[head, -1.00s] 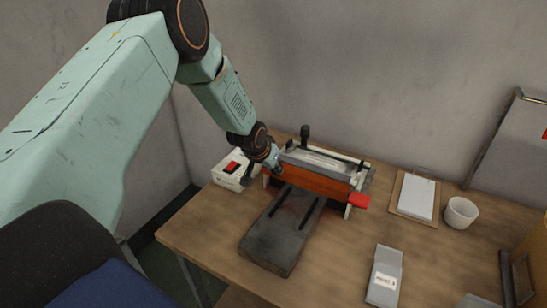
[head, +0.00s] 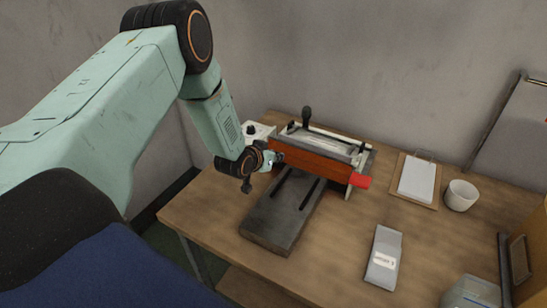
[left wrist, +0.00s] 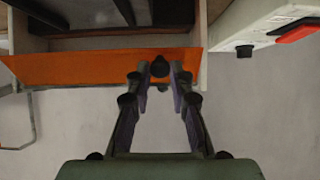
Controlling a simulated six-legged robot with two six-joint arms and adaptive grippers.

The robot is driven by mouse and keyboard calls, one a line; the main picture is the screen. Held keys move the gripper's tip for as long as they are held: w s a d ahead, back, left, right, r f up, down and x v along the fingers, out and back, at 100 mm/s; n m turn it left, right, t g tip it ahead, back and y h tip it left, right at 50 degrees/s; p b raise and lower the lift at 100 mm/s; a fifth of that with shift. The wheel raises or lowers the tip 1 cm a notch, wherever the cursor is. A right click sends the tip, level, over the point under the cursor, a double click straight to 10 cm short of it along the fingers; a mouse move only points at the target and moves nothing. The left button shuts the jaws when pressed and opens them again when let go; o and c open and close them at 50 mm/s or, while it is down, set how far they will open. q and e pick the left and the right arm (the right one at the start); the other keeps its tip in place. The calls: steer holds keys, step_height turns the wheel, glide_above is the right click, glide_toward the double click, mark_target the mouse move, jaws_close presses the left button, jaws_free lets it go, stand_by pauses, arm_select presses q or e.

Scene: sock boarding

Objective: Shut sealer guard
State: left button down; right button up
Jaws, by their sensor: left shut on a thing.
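The sealer (head: 325,146) stands at the back of the table, with a dark grey bed (head: 275,224) in front of it. Its orange guard (head: 316,165) spans the front as a long panel; in the left wrist view the guard (left wrist: 80,67) fills the upper left and middle. My left gripper (head: 276,158) is at the guard's left end. In the left wrist view its fingers (left wrist: 161,76) are closed about a dark knob (left wrist: 160,66) on the guard. The head view hides the knob behind the gripper. My right gripper is in neither view.
A red tab (head: 361,182) sticks out at the sealer's right end. A white switch box (head: 257,130) stands left of the sealer, partly hidden by my arm.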

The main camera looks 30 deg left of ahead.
arm_select(q)
steer(key=shift+s+f, duration=0.1)
steer(key=shift+f, duration=0.1)
stand_by(0.3)
steer(key=c, duration=1.2)
jaws_free()
steer(key=shift+r, duration=0.1)
steer(key=v, duration=1.2)
